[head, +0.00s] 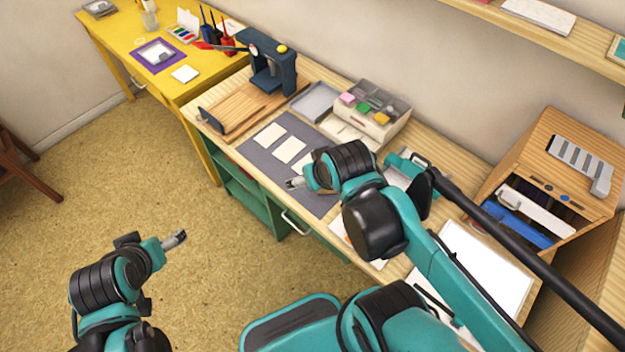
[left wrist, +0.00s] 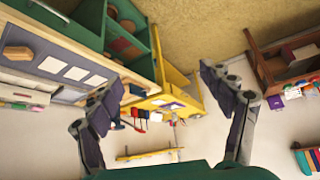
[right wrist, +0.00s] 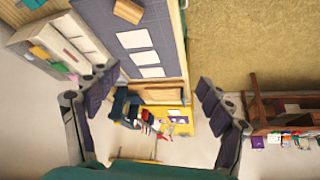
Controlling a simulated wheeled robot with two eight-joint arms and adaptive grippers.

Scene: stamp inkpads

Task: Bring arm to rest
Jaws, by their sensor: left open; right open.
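My left gripper (head: 176,239) is open and empty, held out over the floor in front of the bench. Its two spread fingers show in the left wrist view (left wrist: 163,82) with nothing between them. My right gripper (head: 294,183) is open and empty by the front part of the grey mat (head: 257,152) in the head view. Its spread fingers show in the right wrist view (right wrist: 158,82), also with nothing held. White cards (head: 289,150) lie in a row on the mat. A white box (head: 372,127) with coloured inkpads (head: 363,107) stands behind.
A blue press (head: 272,70) stands on a wooden board (head: 235,112) at the bench's left. A yellow table (head: 120,40) adjoins it. A wooden cabinet (head: 570,140) stands at the right, with a shelf (head: 560,38) above. The floor (head: 110,180) at front left is clear.

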